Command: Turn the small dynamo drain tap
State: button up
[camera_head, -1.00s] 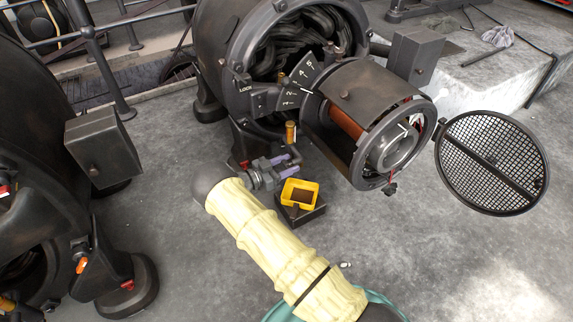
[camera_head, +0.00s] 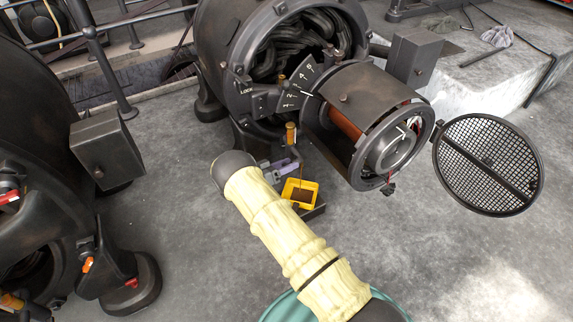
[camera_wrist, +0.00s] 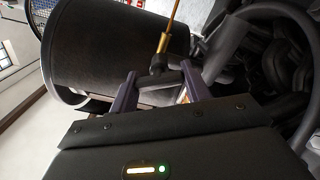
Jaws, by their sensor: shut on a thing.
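The dynamo (camera_head: 230,60) stands at the upper middle of the head view. Its small drain tap, low at its front below an orange-brass cylinder (camera_head: 291,131), is mostly hidden by my wrist there. In the wrist view the dark tap (camera_wrist: 159,66) sits between the purple fingers of my gripper (camera_wrist: 160,84), with a thin golden rod or stream rising from it in the picture. My gripper is shut on its handle. In the head view only a bit of my gripper (camera_head: 288,160) shows. A yellow tray (camera_head: 314,190) with brown contents stands just below.
A slotted cylinder (camera_head: 370,90) juts out from the dynamo, with a round mesh cover (camera_head: 488,165) open to its right. Another dark machine with a box (camera_head: 107,150) stands at the left. The floor at the lower right is clear.

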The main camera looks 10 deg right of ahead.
jog(key=shift+c, duration=0.2)
jog(key=o, duration=1)
jog(key=shift+a, duration=0.1)
jog(key=p+v, duration=0.4)
jog(key=v, duration=1.3)
jog(key=shift+a+p, duration=0.15)
jog(key=shift+p, duration=0.25)
